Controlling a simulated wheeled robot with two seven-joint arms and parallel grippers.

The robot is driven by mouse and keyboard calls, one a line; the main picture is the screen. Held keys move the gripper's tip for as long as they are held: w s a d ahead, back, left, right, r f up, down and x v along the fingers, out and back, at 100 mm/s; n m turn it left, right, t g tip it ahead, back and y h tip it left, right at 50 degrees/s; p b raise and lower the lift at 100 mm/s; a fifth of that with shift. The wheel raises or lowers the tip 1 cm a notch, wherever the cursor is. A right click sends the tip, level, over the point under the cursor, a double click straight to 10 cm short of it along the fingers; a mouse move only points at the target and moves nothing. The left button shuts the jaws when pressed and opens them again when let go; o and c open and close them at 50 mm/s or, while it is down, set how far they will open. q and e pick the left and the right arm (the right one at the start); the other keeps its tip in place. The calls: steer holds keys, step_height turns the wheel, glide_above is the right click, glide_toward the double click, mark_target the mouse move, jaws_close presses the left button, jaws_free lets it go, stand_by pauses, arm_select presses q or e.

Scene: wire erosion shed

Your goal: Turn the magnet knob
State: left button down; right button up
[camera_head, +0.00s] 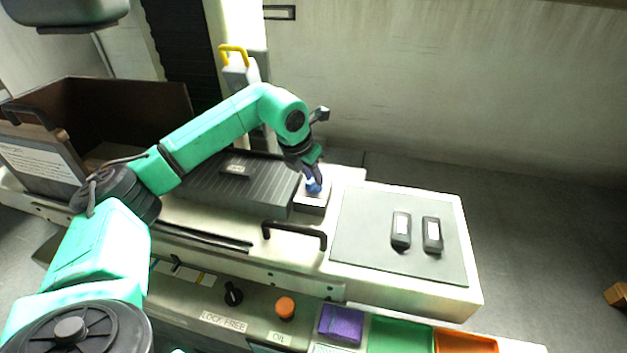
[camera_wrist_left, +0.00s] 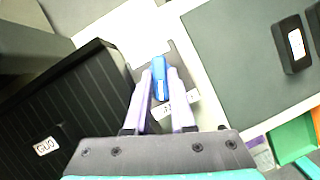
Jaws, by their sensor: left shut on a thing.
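The magnet knob is the small blue knob (camera_head: 313,187) on a light plate at the right end of the black ribbed magnet block (camera_head: 232,182). In the left wrist view the blue knob (camera_wrist_left: 160,68) sits between the two pale fingers. My left gripper (camera_head: 312,178) comes down on it from above and is shut on it, one finger along each side. The fingers and wrist hide part of the knob in the head view. The ribbed block (camera_wrist_left: 60,110) also fills the left of the wrist view. My right gripper is not in view.
A grey mat (camera_head: 365,240) with two dark handheld items (camera_head: 401,229) lies to the right. A black bar handle (camera_head: 295,231) stands in front of the knob. Purple (camera_head: 341,323), green and orange bins line the front edge. An open brown box (camera_head: 130,110) stands at left.

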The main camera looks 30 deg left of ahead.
arm_select(q)
steer(key=shift+w+a+m+h, duration=0.1)
steer(key=shift+m+h, duration=0.3)
steer(key=shift+m, duration=0.65)
steer(key=shift+a+m+h, duration=0.1)
steer(key=shift+m+h, duration=0.3)
steer(key=shift+m, duration=0.65)
steer(key=shift+r, duration=0.1)
steer(key=c, duration=0.8)
jaws_free()
steer(key=shift+o, duration=0.2)
steer(key=b+v, duration=0.1)
steer(key=v, duration=1.3)
steer(key=shift+w+r, duration=0.15)
steer(key=shift+r, duration=0.15)
steer(key=shift+a, duration=0.1)
